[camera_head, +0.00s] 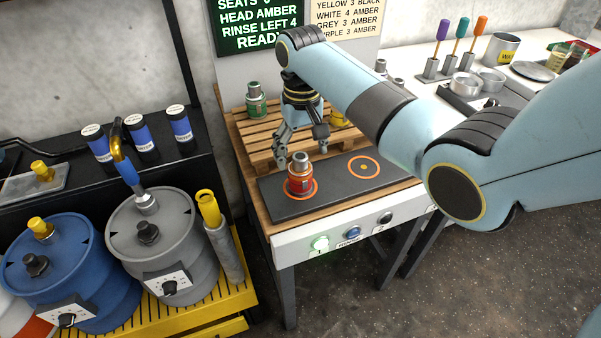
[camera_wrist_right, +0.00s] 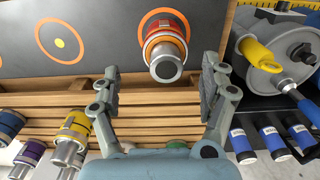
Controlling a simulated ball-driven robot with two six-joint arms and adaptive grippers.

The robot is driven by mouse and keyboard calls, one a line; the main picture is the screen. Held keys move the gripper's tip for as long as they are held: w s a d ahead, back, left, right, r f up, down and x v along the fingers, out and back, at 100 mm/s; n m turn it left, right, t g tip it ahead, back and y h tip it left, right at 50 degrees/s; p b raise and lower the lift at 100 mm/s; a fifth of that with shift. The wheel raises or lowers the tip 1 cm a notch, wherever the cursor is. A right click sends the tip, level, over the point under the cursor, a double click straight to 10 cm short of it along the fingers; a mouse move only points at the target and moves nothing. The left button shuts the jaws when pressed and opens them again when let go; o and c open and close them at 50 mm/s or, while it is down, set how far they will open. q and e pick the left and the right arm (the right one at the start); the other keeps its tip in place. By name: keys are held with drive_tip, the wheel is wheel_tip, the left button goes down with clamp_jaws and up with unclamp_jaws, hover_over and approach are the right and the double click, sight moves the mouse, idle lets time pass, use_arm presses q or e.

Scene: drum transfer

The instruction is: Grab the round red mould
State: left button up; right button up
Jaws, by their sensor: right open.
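The round red mould (camera_head: 300,183) has a red body and a grey metal neck. It stands upright on the left orange ring of the dark plate (camera_head: 330,190). In the right wrist view the red mould (camera_wrist_right: 166,38) shows ahead of the fingertips, roughly midway between them. My right gripper (camera_head: 301,146) is open and empty, just behind and above the mould in the head view. Its two spread fingers also show in the right wrist view (camera_wrist_right: 161,72). No contact with the mould is visible. My left gripper is not in view.
A green mould (camera_head: 256,104) and a yellow mould (camera_head: 338,118) stand on the wooden slats behind the plate. The plate's right orange ring (camera_head: 364,167) is empty. Blue (camera_head: 55,262) and grey (camera_head: 160,240) drums stand at the left. My right arm crosses over the bench.

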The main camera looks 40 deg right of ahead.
sight(300, 172)
drive_tip(key=f, duration=0.3)
drive_tip(key=a+f, duration=0.1)
drive_tip(key=f, duration=0.1)
drive_tip(key=shift+s+p, duration=0.3)
drive_tip(key=shift+s, duration=0.05)
drive_tip(key=shift+f, duration=0.55)
drive_tip(key=shift+c, duration=0.2)
drive_tip(key=shift+d, duration=0.1)
drive_tip(key=c, duration=1.5)
drive_tip(key=shift+r, duration=0.15)
drive_tip(key=shift+c, duration=0.2)
